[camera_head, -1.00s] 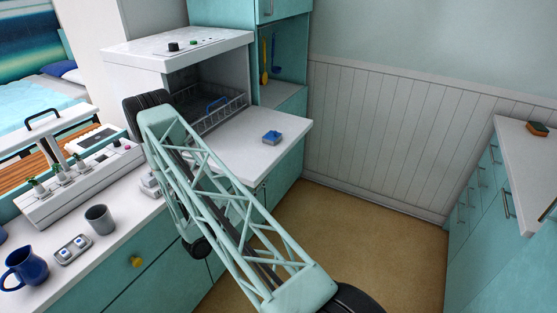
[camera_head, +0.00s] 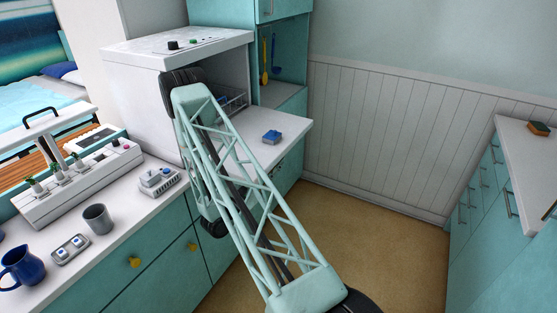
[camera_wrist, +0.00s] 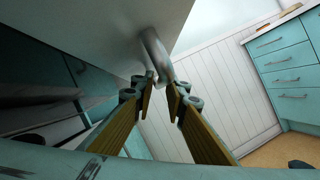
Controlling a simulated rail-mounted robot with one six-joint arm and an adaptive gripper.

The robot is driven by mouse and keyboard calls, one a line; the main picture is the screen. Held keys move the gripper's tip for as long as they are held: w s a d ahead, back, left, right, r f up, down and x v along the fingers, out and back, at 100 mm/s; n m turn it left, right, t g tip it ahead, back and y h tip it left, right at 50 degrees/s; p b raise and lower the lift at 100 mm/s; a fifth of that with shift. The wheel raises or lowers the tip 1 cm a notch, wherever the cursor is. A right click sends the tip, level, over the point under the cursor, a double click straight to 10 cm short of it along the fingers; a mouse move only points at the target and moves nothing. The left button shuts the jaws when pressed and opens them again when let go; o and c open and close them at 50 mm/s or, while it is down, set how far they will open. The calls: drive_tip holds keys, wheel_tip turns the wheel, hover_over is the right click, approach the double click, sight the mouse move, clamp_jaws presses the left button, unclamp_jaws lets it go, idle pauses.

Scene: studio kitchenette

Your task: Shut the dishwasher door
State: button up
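The dishwasher (camera_head: 135,95) is a white box with knobs on top. Its front is open, and part of its wire rack (camera_head: 236,101) shows. A level white panel (camera_head: 290,128) in front of the opening appears to be the lowered door. In the wrist view a pale panel (camera_wrist: 105,30) hangs overhead, with a curved metal handle (camera_wrist: 157,52) on it. My gripper (camera_wrist: 161,85) is open just below, its fingertips either side of the handle's near end. I cannot tell whether they touch it. My arm hides the gripper in the head view.
A small blue object (camera_head: 271,137) lies on the level panel. The left counter holds a grey cup (camera_head: 98,218), a blue jug (camera_head: 22,267) and a grey block (camera_head: 158,181). Cabinet fronts run below. The floor (camera_head: 360,225) between the cabinet rows is clear.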

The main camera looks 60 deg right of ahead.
drive_tip(key=shift+s+d+r, duration=0.1)
drive_tip(key=shift+d+r, duration=0.15)
drive_tip(key=shift+d, duration=0.4)
drive_tip(key=shift+c, duration=0.9)
clamp_jaws()
drive_tip(key=shift+r, duration=0.15)
